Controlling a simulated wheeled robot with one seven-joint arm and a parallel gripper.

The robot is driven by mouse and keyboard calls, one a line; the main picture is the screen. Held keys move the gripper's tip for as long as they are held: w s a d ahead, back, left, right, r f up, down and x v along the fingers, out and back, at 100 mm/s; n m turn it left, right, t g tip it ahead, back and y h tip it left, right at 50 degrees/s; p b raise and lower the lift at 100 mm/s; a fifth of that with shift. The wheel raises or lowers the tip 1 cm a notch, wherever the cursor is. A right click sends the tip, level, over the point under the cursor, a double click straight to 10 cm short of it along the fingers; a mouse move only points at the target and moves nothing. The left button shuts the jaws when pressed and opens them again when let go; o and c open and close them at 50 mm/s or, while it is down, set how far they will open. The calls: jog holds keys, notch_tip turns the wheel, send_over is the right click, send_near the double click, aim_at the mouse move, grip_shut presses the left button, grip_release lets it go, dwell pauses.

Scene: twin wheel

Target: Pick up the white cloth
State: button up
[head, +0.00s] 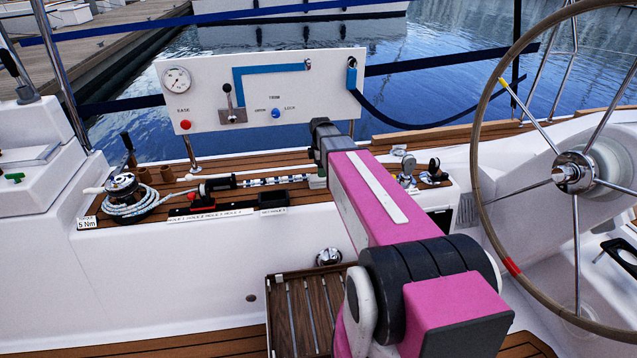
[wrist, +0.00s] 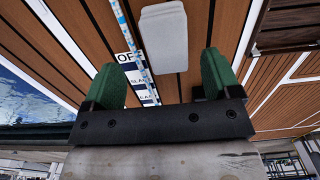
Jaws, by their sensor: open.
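A white, flat, rounded pad (wrist: 164,38) lies on the wooden planking in the wrist view. It is the only thing there that could be the white cloth, but I cannot make out any fabric folds. My gripper (wrist: 163,78) is open, with its two green fingers apart and nothing between them. The pad lies beyond the fingertips, roughly centred on the gap, and looks apart from them. In the head view my pink arm reaches over the ledge and hides part of it. I cannot clearly find the pad there.
A striped rod (wrist: 137,45) and lettered labels lie just left of the pad. In the head view, a white gauge panel (head: 255,95) stands behind the ledge, a rope-wound winch (head: 125,190) sits at left, and a large steering wheel (head: 487,130) is at right.

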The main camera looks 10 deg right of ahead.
aim_at(319, 181)
jog(key=shift+s+f, duration=0.2)
jog(key=shift+f, duration=1.25)
jog(key=shift+s+f, duration=0.15)
jog(key=shift+f, duration=1.25)
jog(key=shift+c, duration=0.3)
jog(key=c, duration=1)
